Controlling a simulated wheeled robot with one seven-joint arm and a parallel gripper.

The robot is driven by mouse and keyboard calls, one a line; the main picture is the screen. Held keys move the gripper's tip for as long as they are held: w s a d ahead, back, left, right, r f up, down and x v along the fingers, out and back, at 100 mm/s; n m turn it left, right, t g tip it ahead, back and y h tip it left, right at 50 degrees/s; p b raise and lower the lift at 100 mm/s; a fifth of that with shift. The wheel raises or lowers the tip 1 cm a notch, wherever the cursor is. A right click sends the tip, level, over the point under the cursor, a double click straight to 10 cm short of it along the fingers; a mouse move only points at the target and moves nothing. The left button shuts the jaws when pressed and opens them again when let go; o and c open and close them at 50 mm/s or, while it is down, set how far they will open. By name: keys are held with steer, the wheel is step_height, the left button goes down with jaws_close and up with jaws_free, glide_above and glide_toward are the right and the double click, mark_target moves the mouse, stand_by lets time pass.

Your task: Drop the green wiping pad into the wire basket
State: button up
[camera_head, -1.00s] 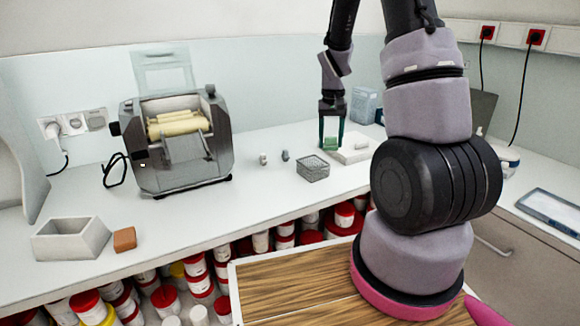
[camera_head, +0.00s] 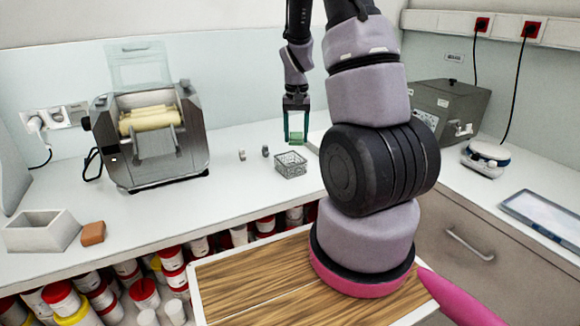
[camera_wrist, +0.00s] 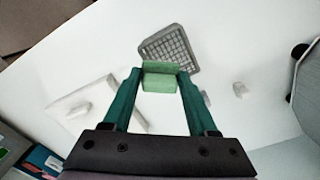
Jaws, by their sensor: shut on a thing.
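The green wiping pad (camera_head: 296,138) is held between the teal fingers of my gripper (camera_head: 296,141), above the counter. In the wrist view the pad (camera_wrist: 160,84) sits between the two fingertips of my gripper (camera_wrist: 161,77). The grey wire basket (camera_head: 290,168) stands on the counter, just below and slightly left of the pad in the head view. In the wrist view the wire basket (camera_wrist: 171,47) lies beyond the pad, which overlaps its near edge. No contents show in the basket.
A white block (camera_wrist: 88,100) lies left of the gripper in the wrist view. Two small pieces (camera_head: 253,153) stand left of the basket. A steel roller mill (camera_head: 150,135) stands farther left. A grey machine (camera_head: 452,105) is at the right.

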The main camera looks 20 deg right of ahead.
steer(key=shift+f, duration=0.25)
steer(key=o, duration=1.3)
step_height(320, 180, up, 11)
steer(key=shift+f, duration=0.1)
steer(key=shift+s, duration=0.1)
